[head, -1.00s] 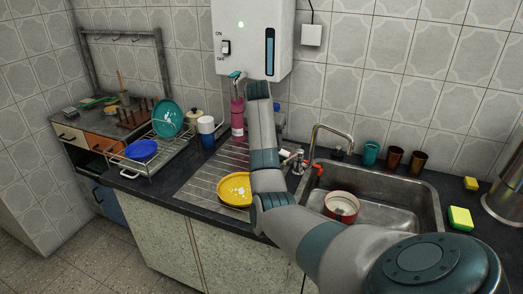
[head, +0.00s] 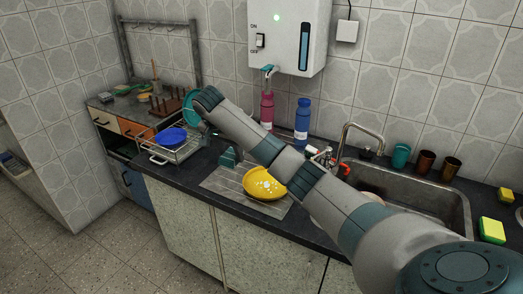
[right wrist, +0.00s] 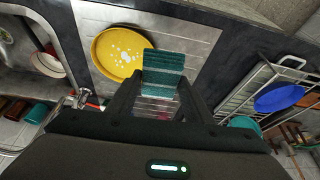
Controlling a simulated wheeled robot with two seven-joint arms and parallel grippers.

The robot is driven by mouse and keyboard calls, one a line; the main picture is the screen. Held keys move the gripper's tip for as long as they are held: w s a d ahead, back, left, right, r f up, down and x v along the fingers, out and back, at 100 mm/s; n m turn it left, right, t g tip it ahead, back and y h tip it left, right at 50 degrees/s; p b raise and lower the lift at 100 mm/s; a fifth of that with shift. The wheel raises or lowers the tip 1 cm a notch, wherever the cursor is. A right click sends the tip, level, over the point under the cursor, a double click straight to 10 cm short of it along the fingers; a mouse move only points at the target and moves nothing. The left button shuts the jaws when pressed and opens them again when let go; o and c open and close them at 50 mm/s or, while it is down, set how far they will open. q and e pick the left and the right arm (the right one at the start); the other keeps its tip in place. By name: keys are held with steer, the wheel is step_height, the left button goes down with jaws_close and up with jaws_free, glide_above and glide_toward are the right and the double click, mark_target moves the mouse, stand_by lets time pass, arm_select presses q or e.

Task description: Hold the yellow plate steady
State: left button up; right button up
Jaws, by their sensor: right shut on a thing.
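The yellow plate (head: 268,183), with white spots on its face, is over the ribbed steel drainboard (head: 226,185) and looks tilted in the head view. It also shows in the right wrist view (right wrist: 118,52), left of the fingertips. My right gripper (head: 229,157) has teal ribbed tips, which show in the right wrist view (right wrist: 163,72). They are together at the plate's rim and shut on it. The exact contact is partly hidden behind the tips. My left gripper is not in view.
A wire rack (head: 170,152) with a blue bowl (head: 171,137) and a teal plate stands left of the drainboard. A pink bottle (head: 267,110) and a blue bottle (head: 302,120) stand behind. The sink (head: 440,205) is at the right.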

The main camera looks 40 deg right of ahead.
steer(key=s+a+r+n+t, duration=0.1)
steer(key=s+a+r+n, duration=0.1)
steer(key=a+r, duration=0.15)
steer(key=s+a+r+n+y, duration=0.1)
steer(key=a+r+n, duration=0.1)
steer(key=a, duration=0.3)
steer(key=s+a+r+n+t, duration=0.1)
steer(key=s+a+r+n, duration=0.15)
steer(key=a, duration=0.25)
steer(key=s+a+f+n+y, duration=0.2)
steer(key=s+a+n, duration=0.4)
steer(key=s, duration=0.8)
steer(key=a+f, duration=0.1)
steer(key=a, duration=0.1)
steer(key=shift+a+f+y, duration=0.3)
steer(key=shift+f+y, duration=0.1)
steer(key=shift+n, duration=0.25)
steer(key=shift+d, duration=0.1)
